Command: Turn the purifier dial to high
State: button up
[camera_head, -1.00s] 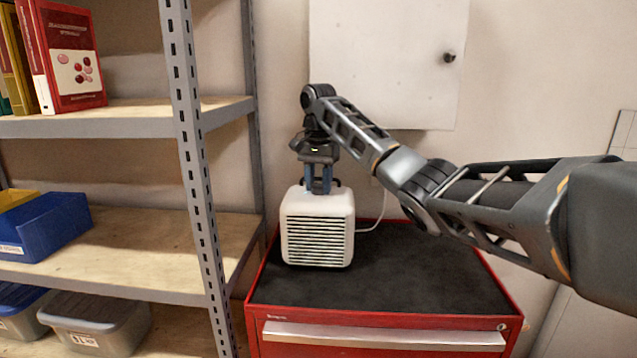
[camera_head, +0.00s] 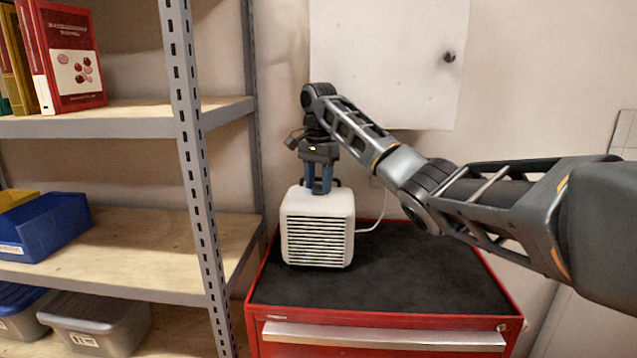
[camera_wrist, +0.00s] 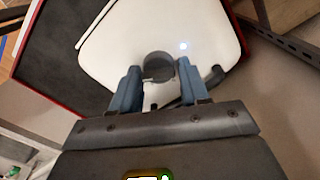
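The white purifier (camera_head: 318,210) stands on the cabinet top, its slatted grille (camera_head: 318,243) facing me. In the wrist view its pale top (camera_wrist: 115,45) carries a round grey dial (camera_wrist: 158,65). My gripper (camera_head: 319,190) points straight down onto the purifier's top. In the wrist view its two blue fingers (camera_wrist: 158,75) lie on either side of the dial, close against it, and look shut on it. The dial's pointer and marks cannot be read. A small lit spot (camera_wrist: 183,46) shows beside the dial.
The red cabinet (camera_head: 385,345) has a black top (camera_head: 420,265), clear to the right of the purifier. A white cord (camera_head: 376,222) runs behind it. A metal shelf post (camera_head: 190,150) stands at left.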

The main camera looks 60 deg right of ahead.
aim_at(318, 184)
jog(key=o, duration=0.3)
jog(key=shift+f, duration=0.1)
jog(key=shift+o, duration=0.2)
jog(key=shift+r, duration=3.9)
jog(key=shift+s+a, duration=0.1)
